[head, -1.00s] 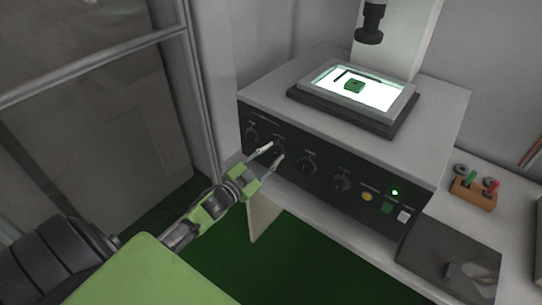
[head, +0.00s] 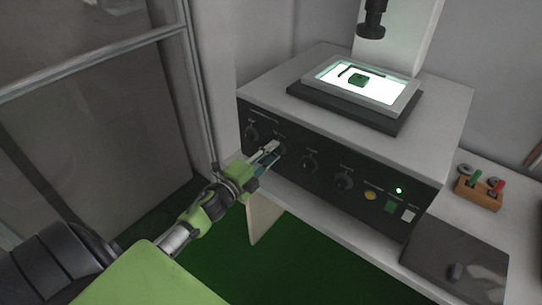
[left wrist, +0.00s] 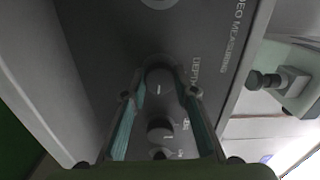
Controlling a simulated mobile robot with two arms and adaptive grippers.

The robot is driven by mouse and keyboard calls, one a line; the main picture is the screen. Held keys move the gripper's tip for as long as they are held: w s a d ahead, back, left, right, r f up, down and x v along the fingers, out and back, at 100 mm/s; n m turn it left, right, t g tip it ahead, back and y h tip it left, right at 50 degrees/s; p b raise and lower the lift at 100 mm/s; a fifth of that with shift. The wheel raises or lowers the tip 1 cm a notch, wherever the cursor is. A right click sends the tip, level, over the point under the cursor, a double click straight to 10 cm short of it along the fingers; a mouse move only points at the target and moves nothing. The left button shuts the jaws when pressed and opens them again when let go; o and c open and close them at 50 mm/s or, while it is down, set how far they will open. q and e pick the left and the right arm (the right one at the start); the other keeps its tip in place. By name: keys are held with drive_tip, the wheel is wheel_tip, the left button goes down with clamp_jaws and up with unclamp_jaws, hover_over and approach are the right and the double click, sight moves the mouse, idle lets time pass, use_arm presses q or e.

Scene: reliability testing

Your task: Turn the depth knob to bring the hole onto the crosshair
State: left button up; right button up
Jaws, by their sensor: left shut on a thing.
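My left gripper (head: 271,150) reaches the black front panel of the machine from the left. Its fingers are closed on the sides of the depth knob (left wrist: 159,80), which has a white index line and the label DEPTH beside it in the left wrist view. In the head view the fingers largely cover this knob, the second from the left. A small green block (head: 358,80) lies on the bright lit stage (head: 407,103) on top of the machine. I cannot make out its hole or a crosshair. My right gripper is not in view.
Other knobs (head: 309,163) sit along the panel, with yellow, green and white buttons (head: 370,196) at its right. A dark lens (head: 371,25) hangs above the stage. A wooden holder (head: 478,193) and a dark grey box (head: 455,255) stand on the bench at the right.

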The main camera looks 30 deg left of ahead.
use_arm(q)
drive_tip(key=shift+m+b, duration=0.3)
drive_tip(key=shift+m, duration=0.7)
drive_tip(key=o, duration=1.1)
drive_tip(key=s, duration=0.8)
drive_tip(key=s+a, duration=0.1)
drive_tip(key=s, duration=0.3)
